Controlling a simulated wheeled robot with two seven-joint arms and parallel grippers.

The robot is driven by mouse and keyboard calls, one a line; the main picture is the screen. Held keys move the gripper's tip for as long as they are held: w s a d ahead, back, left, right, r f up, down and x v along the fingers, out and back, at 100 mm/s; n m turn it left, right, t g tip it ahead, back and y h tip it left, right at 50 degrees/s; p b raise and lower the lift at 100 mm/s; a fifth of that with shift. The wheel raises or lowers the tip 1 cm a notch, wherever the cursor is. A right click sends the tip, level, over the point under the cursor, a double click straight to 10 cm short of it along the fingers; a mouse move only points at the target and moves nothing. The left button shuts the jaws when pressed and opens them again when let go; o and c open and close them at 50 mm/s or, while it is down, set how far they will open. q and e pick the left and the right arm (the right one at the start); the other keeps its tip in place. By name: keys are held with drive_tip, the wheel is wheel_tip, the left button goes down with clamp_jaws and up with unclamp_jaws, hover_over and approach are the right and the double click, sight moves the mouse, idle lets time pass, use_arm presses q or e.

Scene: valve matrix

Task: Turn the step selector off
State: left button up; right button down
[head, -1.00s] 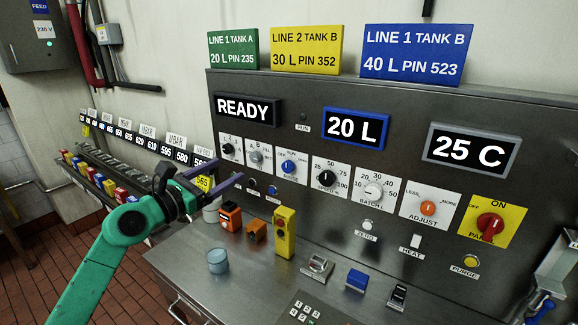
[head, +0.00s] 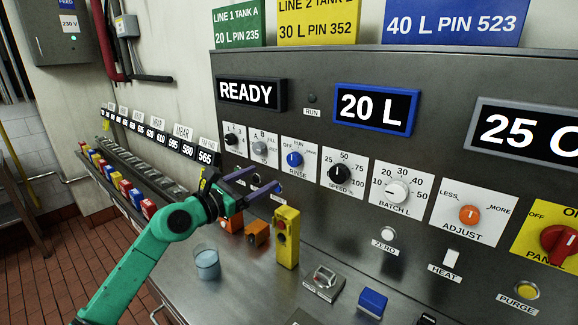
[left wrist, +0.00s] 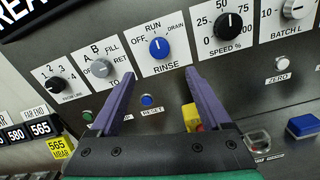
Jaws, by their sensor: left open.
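A blue knob (head: 294,159) sits on a white plate marked OFF, RUN, DRAIN and RINSE; no label reading "step" is legible. It also shows in the left wrist view (left wrist: 159,48), its white pointer roughly upward, near RUN. My left gripper (head: 267,179) is open and empty, below and left of this knob in the head view. In the left wrist view the purple fingers (left wrist: 158,76) are spread, with the knob beyond and between their tips, not touched. My right gripper is not in view.
Left of the blue knob are a grey knob (left wrist: 99,68) and a black 1–4 knob (left wrist: 57,86); right is the black speed knob (left wrist: 228,26). A blue reset button (left wrist: 147,100) lies below. A yellow control box (head: 287,238) and a cup (head: 207,263) stand on the bench.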

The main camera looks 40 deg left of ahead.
sight(292, 161)
use_arm(q)
drive_tip(key=w+p, duration=0.1)
drive_tip(key=w, duration=0.5)
drive_tip(key=w+p, duration=0.1)
drive_tip(key=w, duration=0.4)
drive_tip(key=shift+w+a+r, duration=0.1)
drive_tip(key=shift+w+a, duration=0.1)
drive_tip(key=shift+w, duration=0.15)
clamp_jaws()
